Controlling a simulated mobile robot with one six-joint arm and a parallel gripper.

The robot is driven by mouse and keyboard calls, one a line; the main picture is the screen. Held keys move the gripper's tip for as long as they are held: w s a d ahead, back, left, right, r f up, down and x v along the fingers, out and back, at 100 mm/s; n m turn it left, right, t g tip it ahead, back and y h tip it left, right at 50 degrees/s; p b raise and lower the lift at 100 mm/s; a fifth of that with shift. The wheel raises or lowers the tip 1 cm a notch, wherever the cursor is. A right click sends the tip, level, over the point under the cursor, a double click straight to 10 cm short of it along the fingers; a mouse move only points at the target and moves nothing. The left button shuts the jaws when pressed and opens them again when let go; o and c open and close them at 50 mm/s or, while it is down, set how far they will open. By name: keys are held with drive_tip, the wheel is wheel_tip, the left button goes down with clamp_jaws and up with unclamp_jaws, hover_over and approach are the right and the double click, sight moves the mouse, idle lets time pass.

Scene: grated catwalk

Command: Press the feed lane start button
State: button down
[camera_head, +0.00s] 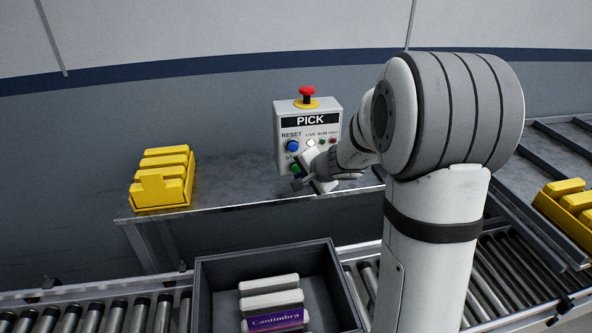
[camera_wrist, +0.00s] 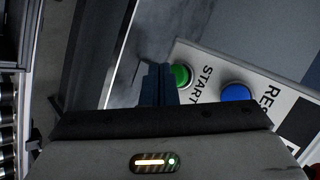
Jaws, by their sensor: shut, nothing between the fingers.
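A grey control box labelled PICK (camera_head: 310,105) stands on the back table, with a red mushroom button on top. The green START button (camera_head: 295,168) is low on its front face, partly hidden by my gripper in the head view. In the wrist view the green START button (camera_wrist: 181,76) shows beside the fingertips, with the word START next to it. The blue RESET button (camera_head: 292,146) is above it and also shows in the wrist view (camera_wrist: 236,95). My gripper (camera_head: 298,183) is shut and empty, its tips close to the green button; I cannot tell whether they touch it.
A yellow rack of yellow blocks (camera_head: 162,180) stands on the table (camera_head: 232,190) to the left. A grey tote (camera_head: 214,297) with several boxes sits on the roller conveyor in front. More yellow blocks (camera_head: 568,205) are at the right.

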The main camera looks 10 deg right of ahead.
drive_tip(key=shift+w, duration=0.1)
drive_tip(key=shift+w, duration=0.3)
drive_tip(key=shift+w, duration=0.8)
idle(1.0)
drive_tip(key=shift+s+b, duration=0.15)
drive_tip(key=shift+b, duration=0.15)
drive_tip(key=shift+s+b, duration=0.5)
drive_tip(key=shift+s, duration=0.55)
drive_tip(key=shift+s, duration=0.1)
drive_tip(key=s+b, duration=0.2)
drive_tip(key=s, duration=0.2)
drive_tip(key=shift+s, duration=0.4)
